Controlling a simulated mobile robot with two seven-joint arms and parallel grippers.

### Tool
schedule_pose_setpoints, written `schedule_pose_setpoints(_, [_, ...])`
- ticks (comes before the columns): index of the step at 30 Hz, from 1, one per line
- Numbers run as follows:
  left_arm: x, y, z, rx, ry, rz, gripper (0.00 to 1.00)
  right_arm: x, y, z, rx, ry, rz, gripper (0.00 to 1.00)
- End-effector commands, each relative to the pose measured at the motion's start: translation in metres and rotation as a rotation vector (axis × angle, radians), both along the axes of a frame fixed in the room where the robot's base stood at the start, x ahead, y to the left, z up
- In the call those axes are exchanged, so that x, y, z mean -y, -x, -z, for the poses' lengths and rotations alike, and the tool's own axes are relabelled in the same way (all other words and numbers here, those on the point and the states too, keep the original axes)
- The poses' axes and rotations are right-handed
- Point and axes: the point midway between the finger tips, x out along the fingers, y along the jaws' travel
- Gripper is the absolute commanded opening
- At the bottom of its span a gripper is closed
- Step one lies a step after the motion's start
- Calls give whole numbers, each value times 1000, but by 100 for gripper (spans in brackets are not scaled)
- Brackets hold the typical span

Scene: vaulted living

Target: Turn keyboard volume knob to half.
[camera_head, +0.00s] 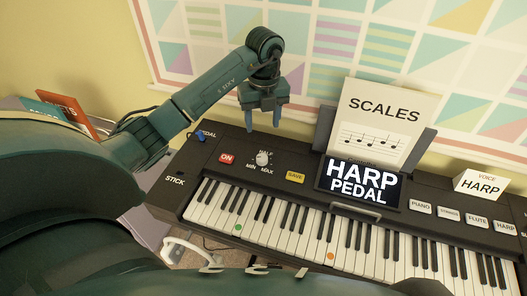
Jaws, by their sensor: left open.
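The black keyboard (222,152) stands in front of me, its panel running across the picture. Its pale volume knob (263,158) sits on the left part of the panel, with the labels HALF, MIN and MAX around it. The knob's pointer is too small to read for sure. My left gripper (264,122) is open, fingers pointing down, above and behind the knob in the picture. Nothing shows between its fingers, and it appears apart from the knob. My right gripper does not show.
A red ON button (227,158) and a yellow SAVE button (295,177) flank the knob. A lit HARP PEDAL screen (360,183) and a SCALES sheet (377,117) stand to the right. A VOICE HARP card (481,186) stands farther right. A patterned wall is behind.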

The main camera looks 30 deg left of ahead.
Motion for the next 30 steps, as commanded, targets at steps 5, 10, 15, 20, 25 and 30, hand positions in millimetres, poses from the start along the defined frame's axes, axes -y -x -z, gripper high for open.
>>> schedule_pose_setpoints(5, [1,2,31,-7,3,2,52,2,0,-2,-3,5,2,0])
schedule_pose_setpoints(10, [1,3,68,-8,4,3,52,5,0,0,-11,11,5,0])
schedule_pose_setpoints(15, [0,3,100,-5,5,4,52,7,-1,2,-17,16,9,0])
schedule_pose_setpoints(20, [0,3,117,-3,4,5,52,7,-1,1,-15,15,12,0])
schedule_pose_setpoints(25, [-1,3,125,-1,4,5,52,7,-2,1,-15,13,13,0])
schedule_pose_setpoints(30, [0,3,125,-1,4,5,52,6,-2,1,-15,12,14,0])
